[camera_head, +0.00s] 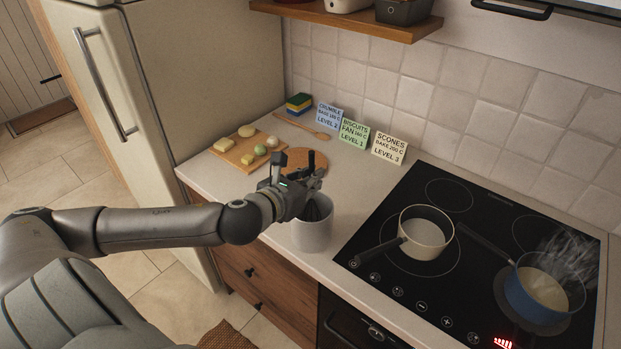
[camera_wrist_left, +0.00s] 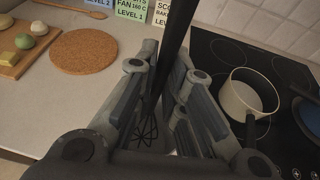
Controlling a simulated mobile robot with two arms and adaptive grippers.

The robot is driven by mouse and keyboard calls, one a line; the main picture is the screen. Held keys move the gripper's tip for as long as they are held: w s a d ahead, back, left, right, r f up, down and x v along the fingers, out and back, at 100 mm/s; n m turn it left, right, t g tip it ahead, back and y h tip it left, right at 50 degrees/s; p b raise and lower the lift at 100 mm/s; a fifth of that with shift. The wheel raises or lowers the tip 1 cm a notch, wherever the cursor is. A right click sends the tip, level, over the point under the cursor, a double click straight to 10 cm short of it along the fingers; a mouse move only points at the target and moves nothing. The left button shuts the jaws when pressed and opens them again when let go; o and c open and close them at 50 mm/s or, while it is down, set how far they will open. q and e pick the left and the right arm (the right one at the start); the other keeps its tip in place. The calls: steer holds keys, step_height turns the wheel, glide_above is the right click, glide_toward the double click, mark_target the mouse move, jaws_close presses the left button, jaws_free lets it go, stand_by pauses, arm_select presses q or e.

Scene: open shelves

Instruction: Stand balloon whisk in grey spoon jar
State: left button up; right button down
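My left gripper (camera_head: 308,182) is just above the grey spoon jar (camera_head: 312,237), which stands on the counter left of the hob. The balloon whisk (camera_head: 317,208) shows as dark wires at the jar's mouth. In the left wrist view, its dark handle (camera_wrist_left: 172,45) runs up between my left fingers (camera_wrist_left: 168,80), which appear closed on it from both sides. The wire end points down below the fingers, and the handle leans a little. How deep the wires reach is hidden by the gripper and jar wall. My right gripper is not in view.
A round cork mat (camera_head: 306,160) and a wooden board (camera_head: 246,150) with food lie behind the gripper. Recipe cards (camera_head: 388,148) lean near the wall. A cream saucepan (camera_head: 426,232) and a steaming blue pan (camera_head: 543,292) stand on the hob to the right.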

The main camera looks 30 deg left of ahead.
arm_select(q)
steer(key=o, duration=0.5)
steer(key=shift+o, duration=0.2)
steer(key=v, duration=0.7)
steer(key=shift+s, duration=0.2)
steer(key=shift+a, duration=0.1)
stand_by(0.6)
